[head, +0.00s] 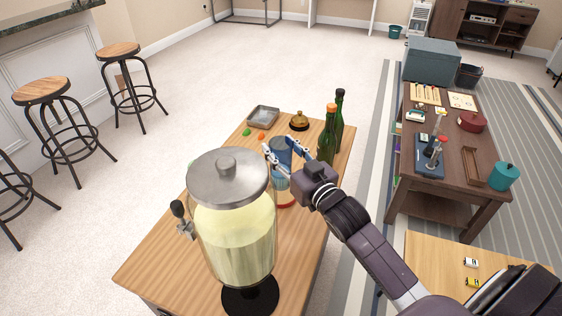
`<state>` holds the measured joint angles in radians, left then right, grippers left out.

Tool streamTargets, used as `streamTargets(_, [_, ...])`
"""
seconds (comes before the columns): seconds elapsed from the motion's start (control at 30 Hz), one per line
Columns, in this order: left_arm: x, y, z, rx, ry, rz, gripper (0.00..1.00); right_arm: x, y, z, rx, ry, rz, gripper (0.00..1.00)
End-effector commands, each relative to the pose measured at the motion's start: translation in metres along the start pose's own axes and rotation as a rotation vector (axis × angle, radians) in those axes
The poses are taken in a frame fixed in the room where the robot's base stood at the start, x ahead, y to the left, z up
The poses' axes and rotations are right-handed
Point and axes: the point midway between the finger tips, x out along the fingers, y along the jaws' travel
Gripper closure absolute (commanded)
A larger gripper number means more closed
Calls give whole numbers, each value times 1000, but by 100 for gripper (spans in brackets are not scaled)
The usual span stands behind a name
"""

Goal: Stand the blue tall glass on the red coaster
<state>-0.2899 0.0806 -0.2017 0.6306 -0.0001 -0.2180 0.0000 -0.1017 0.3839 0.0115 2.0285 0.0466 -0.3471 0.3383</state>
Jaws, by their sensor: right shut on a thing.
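The blue tall glass (280,149) is between the fingers of my right gripper (279,156), over the wooden bar table. My right gripper is shut on it. Fingers hide part of the glass, and the large dispenser stands just in front and to the left. The glass looks roughly upright. My left gripper is not in view.
A large drink dispenser (236,240) stands on the wooden table (165,262), close to the glass. Green bottles (327,140) stand behind the gripper at right. A grey tray (263,116), a brass bell (299,121) and small green and orange fruits (261,136) lie at the far end.

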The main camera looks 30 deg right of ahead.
Motion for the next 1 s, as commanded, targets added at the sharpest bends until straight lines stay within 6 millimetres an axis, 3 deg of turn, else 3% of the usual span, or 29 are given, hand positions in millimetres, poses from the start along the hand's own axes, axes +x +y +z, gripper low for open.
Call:
streamTargets(0.33, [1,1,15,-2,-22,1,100,0,0,40,0,2,0,100])
streamTargets(0.73, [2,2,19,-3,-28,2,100,0,0,45,0,4,0,100])
streamTargets(0.77, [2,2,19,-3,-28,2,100,0,0,46,0,0,0,56])
streamTargets(0.9, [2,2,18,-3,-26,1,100,0,0,46,0,0,0,41])
streamTargets(1.0, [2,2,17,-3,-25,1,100,0,0,46,0,0,0,41])
